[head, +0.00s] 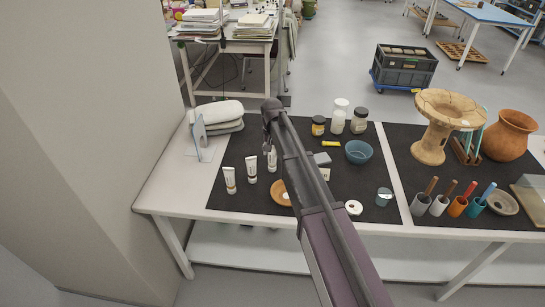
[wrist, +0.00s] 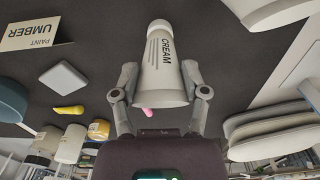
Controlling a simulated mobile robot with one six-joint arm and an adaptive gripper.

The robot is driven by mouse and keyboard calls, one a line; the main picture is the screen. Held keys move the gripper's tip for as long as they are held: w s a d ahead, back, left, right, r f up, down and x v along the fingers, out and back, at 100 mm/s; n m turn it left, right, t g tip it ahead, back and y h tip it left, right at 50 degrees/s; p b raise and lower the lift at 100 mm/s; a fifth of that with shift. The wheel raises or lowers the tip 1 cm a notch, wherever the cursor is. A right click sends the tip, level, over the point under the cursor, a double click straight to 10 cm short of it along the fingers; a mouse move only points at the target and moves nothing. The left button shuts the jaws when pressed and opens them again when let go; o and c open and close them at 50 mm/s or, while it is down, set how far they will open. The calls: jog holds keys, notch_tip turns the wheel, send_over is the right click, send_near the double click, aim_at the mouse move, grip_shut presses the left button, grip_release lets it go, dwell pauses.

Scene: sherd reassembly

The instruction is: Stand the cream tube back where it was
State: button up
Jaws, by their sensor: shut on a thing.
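A white tube marked CREAM (wrist: 165,65) is between the two fingers of my gripper (wrist: 160,88) in the wrist view, and the fingers are shut on it. In the head view my gripper (head: 268,140) is over the left part of the dark mat, with the held tube (head: 272,158) just below it. I cannot tell whether its base touches the mat. Two similar white tubes stand to its left, a nearer one (head: 230,181) and a middle one (head: 251,169). My arm hides part of the mat to the right.
The dark mat (head: 222,203) also holds a blue bowl (head: 359,152), a grey block (head: 322,158), a small yellow item (head: 331,143), jars (head: 338,118) and an orange-brown dish (head: 279,192). Folded cloths (head: 217,113) lie at the back left. An UMBER card (wrist: 36,33) stands nearby.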

jog(key=shift+f, duration=0.4)
jog(key=shift+f, duration=0.1)
jog(key=o, duration=1.1)
jog(key=shift+o, duration=0.2)
notch_tip(320, 180, up, 12)
jog(key=p, duration=1.1)
jog(key=shift+p, duration=0.4)
jog(key=s+d, duration=2.3)
jog(key=s, duration=0.2)
jog(key=shift+s, duration=0.3)
